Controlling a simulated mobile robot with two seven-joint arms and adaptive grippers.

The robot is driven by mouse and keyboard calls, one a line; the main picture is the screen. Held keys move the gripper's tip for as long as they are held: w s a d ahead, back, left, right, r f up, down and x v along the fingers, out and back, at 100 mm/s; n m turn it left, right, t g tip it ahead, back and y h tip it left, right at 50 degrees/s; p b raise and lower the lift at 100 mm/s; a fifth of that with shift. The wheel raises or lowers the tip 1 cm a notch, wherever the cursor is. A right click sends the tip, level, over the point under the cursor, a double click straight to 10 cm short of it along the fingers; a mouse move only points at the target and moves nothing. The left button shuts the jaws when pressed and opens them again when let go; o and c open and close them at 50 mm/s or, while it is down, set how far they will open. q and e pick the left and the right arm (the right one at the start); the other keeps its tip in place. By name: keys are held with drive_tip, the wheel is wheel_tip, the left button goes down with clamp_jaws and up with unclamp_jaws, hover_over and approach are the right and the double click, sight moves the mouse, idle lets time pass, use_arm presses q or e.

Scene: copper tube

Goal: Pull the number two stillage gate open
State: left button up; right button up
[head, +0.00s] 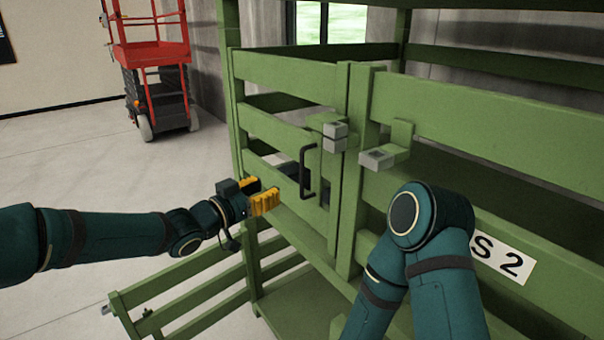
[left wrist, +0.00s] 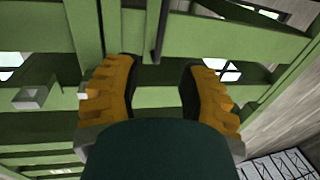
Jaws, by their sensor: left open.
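The green stillage gate (head: 290,78) has slatted rails and stands in line with the frame, its right edge beside the post (head: 357,170). A black vertical bar handle (head: 305,172) is on its right part; the handle also shows in the left wrist view (left wrist: 163,30). The white S 2 sign (head: 503,257) is on the right side rail. My left gripper (head: 257,195) is open and empty, left of and slightly below the handle, apart from it. In the left wrist view its orange fingers (left wrist: 160,90) are spread, with the handle beyond them. My right gripper is out of view.
Grey latch blocks (head: 335,135) sit at the gate's right edge, with another grey block (head: 377,158) on the post side. A lower green gate (head: 195,295) sticks out at lower left. A red lift (head: 155,60) stands farther back. The left floor is clear.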

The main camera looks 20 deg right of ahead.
use_arm(q)
hover_over(302, 194)
drive_tip(key=shift+w+f, duration=0.1)
drive_tip(key=shift+w, duration=0.2)
clamp_jaws()
